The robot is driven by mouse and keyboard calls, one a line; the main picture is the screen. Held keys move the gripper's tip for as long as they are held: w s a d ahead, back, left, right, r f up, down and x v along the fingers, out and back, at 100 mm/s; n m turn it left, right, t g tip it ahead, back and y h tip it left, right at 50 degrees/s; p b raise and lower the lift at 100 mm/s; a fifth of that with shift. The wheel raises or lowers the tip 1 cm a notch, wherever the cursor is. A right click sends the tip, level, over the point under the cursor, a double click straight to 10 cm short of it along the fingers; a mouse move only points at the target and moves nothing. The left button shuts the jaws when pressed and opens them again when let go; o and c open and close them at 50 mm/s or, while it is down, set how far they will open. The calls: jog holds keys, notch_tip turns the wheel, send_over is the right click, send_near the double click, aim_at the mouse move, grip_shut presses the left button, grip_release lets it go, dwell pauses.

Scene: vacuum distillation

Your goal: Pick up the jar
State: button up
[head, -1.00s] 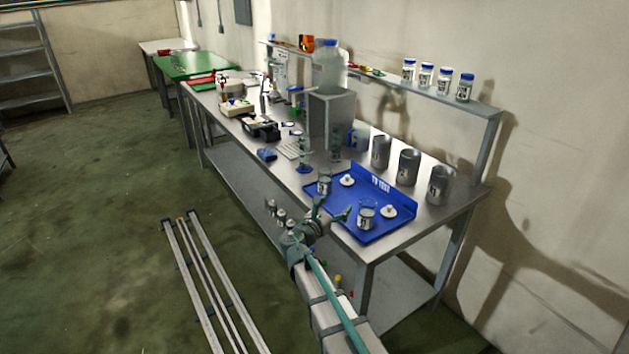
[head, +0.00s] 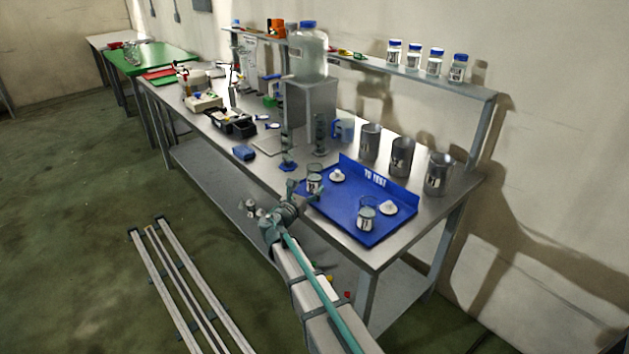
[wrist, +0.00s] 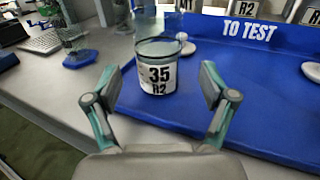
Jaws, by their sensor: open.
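A clear glass jar with a white label reading 35 R2 (wrist: 157,72) stands upright on the left part of a blue tray marked TO TEST (wrist: 270,125). The jar has no lid on, and in the head view it is partly hidden behind my gripper (head: 305,194). My gripper also shows in the wrist view (wrist: 159,92), open and empty, its two fingers apart on the near side of the jar. A second labelled glass jar (head: 366,219) stands on the tray's right part. Two white lids (head: 337,175) (head: 388,208) lie on the tray.
Several metal cans (head: 402,157) stand behind the tray. Several blue-capped jars (head: 413,57) stand on the shelf (head: 470,91). A stand with a blue base (wrist: 81,58) is left of the jar. The tray's middle is clear.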

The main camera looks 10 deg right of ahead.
aim_at(311, 182)
jog(key=shift+p+x, duration=0.95)
jog(key=shift+x, duration=1.8)
jog(key=shift+a, duration=0.1)
jog(key=c, duration=1.4)
jog(key=shift+r, duration=0.25)
